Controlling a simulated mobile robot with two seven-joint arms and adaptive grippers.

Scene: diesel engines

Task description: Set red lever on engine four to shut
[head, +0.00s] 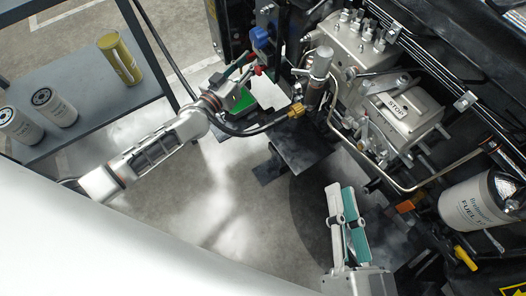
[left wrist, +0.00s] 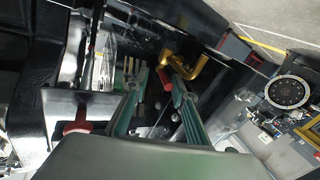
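My left gripper (head: 245,72) reaches from the left to the side of the engine in the head view. Its green fingers stand apart in the left wrist view (left wrist: 158,82). A small red part (left wrist: 165,79) shows between and beyond the fingertips there; I cannot tell whether it is the lever or whether it is touched. A red knob (left wrist: 78,126) lies left of the fingers. In the head view a red part (head: 258,70) is close by the left fingertips. My right gripper (head: 342,190) is in front of the engine, fingers apart with nothing between them.
A blue handle (head: 260,38) is just above the left gripper. A yellow handle (left wrist: 187,68) is beyond the right finger in the wrist view. Pipes, a STOP-marked housing (head: 400,108) and a fuel filter (head: 475,205) crowd the right. A shelf (head: 95,100) with canisters stands left.

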